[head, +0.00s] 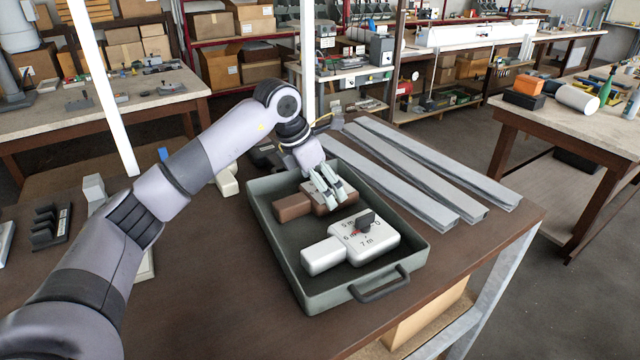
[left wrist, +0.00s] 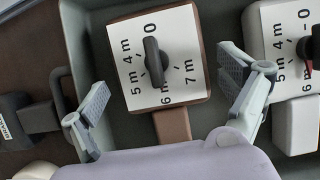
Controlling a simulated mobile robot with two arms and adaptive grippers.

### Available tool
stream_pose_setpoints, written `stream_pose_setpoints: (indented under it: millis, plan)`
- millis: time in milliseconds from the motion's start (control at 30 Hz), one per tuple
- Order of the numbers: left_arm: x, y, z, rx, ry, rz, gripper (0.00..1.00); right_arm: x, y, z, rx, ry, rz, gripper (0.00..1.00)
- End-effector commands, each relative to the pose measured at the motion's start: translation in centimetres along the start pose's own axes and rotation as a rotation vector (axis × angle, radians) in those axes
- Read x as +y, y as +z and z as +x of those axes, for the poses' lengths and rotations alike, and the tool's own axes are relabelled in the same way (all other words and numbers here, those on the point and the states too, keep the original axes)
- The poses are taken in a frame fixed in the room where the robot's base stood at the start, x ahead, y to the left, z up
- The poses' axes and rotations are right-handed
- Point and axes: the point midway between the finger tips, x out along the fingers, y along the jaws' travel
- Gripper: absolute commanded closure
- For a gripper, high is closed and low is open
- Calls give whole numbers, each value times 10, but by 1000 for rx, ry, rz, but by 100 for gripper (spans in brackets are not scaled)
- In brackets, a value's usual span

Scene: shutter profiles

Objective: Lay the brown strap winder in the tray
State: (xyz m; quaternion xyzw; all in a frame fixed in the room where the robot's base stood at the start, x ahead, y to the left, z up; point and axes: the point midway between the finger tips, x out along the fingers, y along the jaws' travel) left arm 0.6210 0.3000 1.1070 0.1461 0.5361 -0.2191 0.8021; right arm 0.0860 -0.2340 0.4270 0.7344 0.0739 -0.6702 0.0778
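The brown strap winder (head: 293,207) lies in the grey-green tray (head: 290,283), towards its far end. In the left wrist view the brown strap winder (left wrist: 173,126) shows a white scale face with a dark knob. My left gripper (head: 328,190) is over the winder and partly hides it in the head view. In the left wrist view my left gripper (left wrist: 168,92) has its fingers spread wide on either side of the winder, apart from it. A white strap winder (head: 322,255) lies beside it in the tray, nearer the handle. My right gripper is out of view.
Several long grey shutter profiles (head: 430,172) lie on the brown table (head: 215,300) right of the tray. A rack with dark slots (head: 47,225) and pale blocks stand to the left. The table's front left area is clear.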

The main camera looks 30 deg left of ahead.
Motion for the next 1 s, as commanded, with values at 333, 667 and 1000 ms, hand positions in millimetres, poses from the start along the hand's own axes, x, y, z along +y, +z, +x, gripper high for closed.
stream_pose_setpoints:
  millis: [333, 667, 1000]
  plan:
    - [0, 0, 0, 0, 0, 0, 0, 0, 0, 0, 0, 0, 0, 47]
    - [1, 2, -41, -6, 4, -1, 0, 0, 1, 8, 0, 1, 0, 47]
    - [0, 2, -108, -3, 1, 0, 0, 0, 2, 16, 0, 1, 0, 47]
